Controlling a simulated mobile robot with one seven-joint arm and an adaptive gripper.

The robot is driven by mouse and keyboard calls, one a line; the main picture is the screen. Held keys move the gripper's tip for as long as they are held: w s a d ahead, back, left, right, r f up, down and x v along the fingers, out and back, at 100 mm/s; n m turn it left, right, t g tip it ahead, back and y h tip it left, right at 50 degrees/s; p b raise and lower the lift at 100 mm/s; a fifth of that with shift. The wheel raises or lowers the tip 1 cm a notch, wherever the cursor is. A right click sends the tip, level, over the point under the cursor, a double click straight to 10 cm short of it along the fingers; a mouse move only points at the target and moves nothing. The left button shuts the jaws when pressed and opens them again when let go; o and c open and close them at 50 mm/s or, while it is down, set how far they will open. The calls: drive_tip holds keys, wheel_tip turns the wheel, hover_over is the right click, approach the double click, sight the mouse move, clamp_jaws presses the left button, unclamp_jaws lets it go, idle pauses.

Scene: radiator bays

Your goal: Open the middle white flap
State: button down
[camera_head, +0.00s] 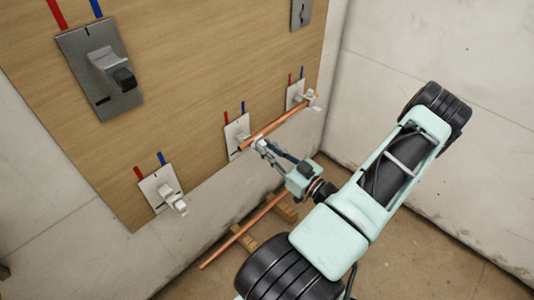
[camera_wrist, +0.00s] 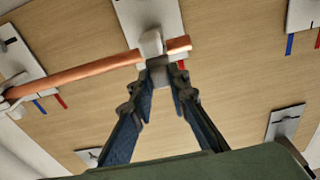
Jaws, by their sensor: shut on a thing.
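The middle white flap (camera_wrist: 150,44) juts out from its pale plate (camera_head: 236,136) on the wooden board, between a lower-left and an upper-right white flap. A copper pipe (camera_head: 280,124) crosses at the middle flap and reaches to the right-hand white flap (camera_head: 311,97). In the wrist view the pipe (camera_wrist: 80,74) passes at the flap, with a short end beyond it. My gripper (camera_head: 260,146) is at the middle flap, its fingertips (camera_wrist: 162,76) closed on the flap's near end. The fingers hide part of the flap, so its exact angle is unclear.
The lower-left white flap (camera_head: 172,197) sticks out from its plate. A larger grey plate (camera_head: 95,80) with a lever is at upper left. Another copper pipe (camera_head: 240,232) rests on wooden blocks (camera_head: 283,210) on the floor below. A wall (camera_head: 430,60) stands to the right.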

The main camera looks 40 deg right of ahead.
idle(0.6)
drive_tip(key=c, duration=1.8)
unclamp_jaws()
drive_tip(key=shift+c, duration=0.2)
drive_tip(key=s+f, duration=0.1)
drive_tip(key=s, duration=1)
drive_tip(key=shift+s+d+f, duration=0.3)
drive_tip(key=shift+s+d, duration=0.1)
drive_tip(key=shift+d, duration=0.05)
drive_tip(key=shift+w, duration=0.1)
